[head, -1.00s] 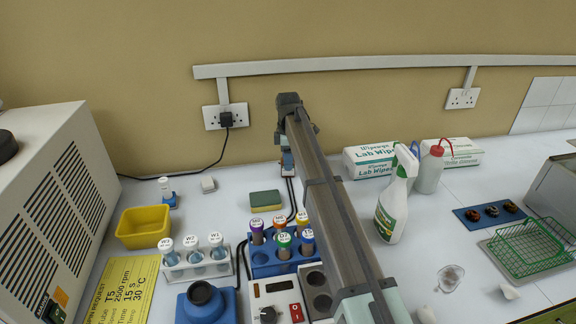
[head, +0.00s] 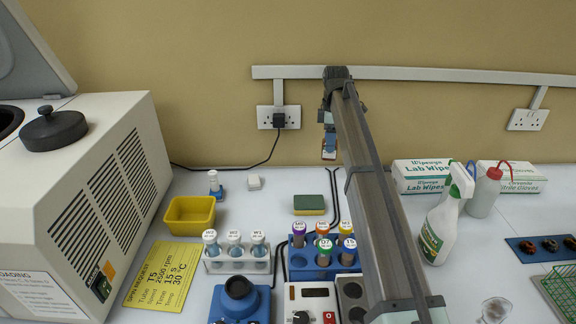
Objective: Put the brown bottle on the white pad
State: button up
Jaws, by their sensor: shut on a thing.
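My gripper (head: 329,140) is at the far end of my arm, raised in front of the back wall and above the rear of the bench. It is small in the head view, and its fingers point down. It is shut on a small brown bottle (head: 329,153) with a pale label, mostly hidden by the fingers. The bottle is clear of the bench. A small white pad (head: 254,182) lies on the bench to the left of the gripper, beside a small blue stand. It looks empty.
A white-capped tube stands in the blue stand (head: 215,191). A yellow tray (head: 190,215), a green-yellow sponge (head: 309,205) and tube racks (head: 237,264) stand nearer.

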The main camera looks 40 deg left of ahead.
jog(key=s+a+r+n, duration=0.3)
jog(key=s+a, duration=1.4)
jog(key=s, duration=0.2)
jog(key=m, duration=0.1)
send_over(254, 178)
jog(key=shift+f, duration=4.85)
jog(key=shift+f, duration=0.1)
jog(key=o, duration=1.2)
jog(key=shift+c, duration=0.2)
notch_tip(254, 178, up, 12)
